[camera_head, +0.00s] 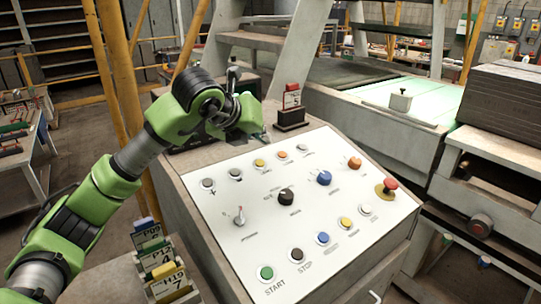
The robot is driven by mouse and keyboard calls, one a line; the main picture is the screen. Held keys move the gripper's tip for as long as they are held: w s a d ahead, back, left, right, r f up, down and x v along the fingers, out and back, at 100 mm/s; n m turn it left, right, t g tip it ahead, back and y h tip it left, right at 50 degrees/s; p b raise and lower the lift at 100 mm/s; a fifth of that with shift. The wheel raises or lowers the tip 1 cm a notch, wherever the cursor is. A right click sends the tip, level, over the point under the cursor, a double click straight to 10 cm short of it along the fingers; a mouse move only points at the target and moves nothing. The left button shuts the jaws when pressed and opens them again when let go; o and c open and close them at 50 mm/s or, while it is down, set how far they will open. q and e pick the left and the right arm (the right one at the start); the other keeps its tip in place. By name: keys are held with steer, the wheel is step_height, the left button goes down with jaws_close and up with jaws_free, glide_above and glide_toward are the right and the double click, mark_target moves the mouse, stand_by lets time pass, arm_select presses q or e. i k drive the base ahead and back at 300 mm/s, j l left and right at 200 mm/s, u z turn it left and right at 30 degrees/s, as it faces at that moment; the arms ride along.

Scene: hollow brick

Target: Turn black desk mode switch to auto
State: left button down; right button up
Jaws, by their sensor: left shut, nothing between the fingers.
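The black mode switch (286,196) is a round knob in the middle of the white sloping control panel (262,222) of the desk. Its pointer direction and small labels are too small to read. My left arm reaches in from the left. My left gripper (262,136) is at the panel's upper left edge, shut and empty, above and to the left of the black switch and apart from it. My right gripper is not in view.
A blue knob (324,178), a grey knob (239,216), an orange knob (355,163) and a red mushroom button (390,184) surround the switch. Several push buttons line the panel. A card holder (291,115) stands behind; tagged cards (160,262) stand at lower left.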

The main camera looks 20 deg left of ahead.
mark_target(285, 197)
steer(key=k+l, duration=0.2)
steer(key=k, duration=0.3)
steer(key=k+l, duration=0.2)
steer(key=k, duration=0.25)
steer(key=k+l, duration=0.25)
steer(key=k, duration=0.25)
